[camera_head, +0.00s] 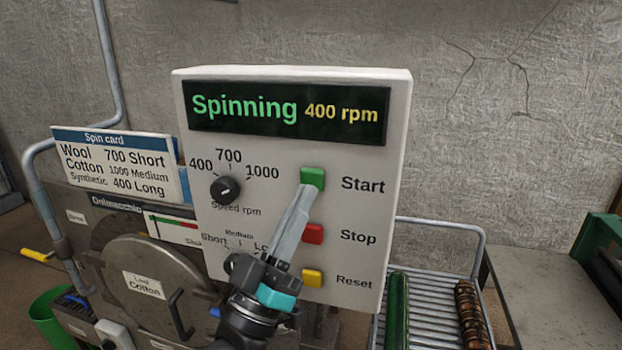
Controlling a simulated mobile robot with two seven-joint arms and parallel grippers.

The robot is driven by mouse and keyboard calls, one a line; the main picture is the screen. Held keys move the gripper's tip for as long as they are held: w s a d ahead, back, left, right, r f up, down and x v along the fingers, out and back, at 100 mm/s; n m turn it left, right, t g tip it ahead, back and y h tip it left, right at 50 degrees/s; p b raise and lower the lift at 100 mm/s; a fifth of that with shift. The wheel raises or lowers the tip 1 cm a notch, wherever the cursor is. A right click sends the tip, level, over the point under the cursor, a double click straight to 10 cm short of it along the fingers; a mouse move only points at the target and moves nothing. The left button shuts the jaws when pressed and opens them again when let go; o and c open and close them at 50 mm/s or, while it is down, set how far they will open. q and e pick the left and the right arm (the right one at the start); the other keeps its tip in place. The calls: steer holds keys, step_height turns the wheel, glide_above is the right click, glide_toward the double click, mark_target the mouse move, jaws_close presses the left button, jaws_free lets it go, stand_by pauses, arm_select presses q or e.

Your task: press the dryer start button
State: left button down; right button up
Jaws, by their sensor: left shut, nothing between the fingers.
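The white dryer control panel (350,220) stands upright in the middle of the head view. Its display (287,112) reads "Spinning 400 rpm". The green start button (313,178) is on the panel's right half, labelled "Start". My left gripper (307,192) is shut and empty, its fingertips at the lower edge of the start button, seeming to touch it. The red stop button (314,234) and yellow reset button (313,278) are below, just right of the fingers. The speed knob (225,190) is at the left. A lower dial is partly hidden behind my gripper.
A spin card (118,163) stands left of the panel. Below it is the machine with a round lid labelled "Cotton" (150,290). A metal rack (430,310) with rolls stands at the lower right, beside a grey table (550,290). The wall behind is bare.

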arm_select(q)
steer(key=s, duration=0.2)
steer(key=s+a+p, duration=0.1)
steer(key=s, duration=0.1)
steer(key=shift+s+a, duration=0.15)
steer(key=shift+a, duration=0.05)
stand_by(0.5)
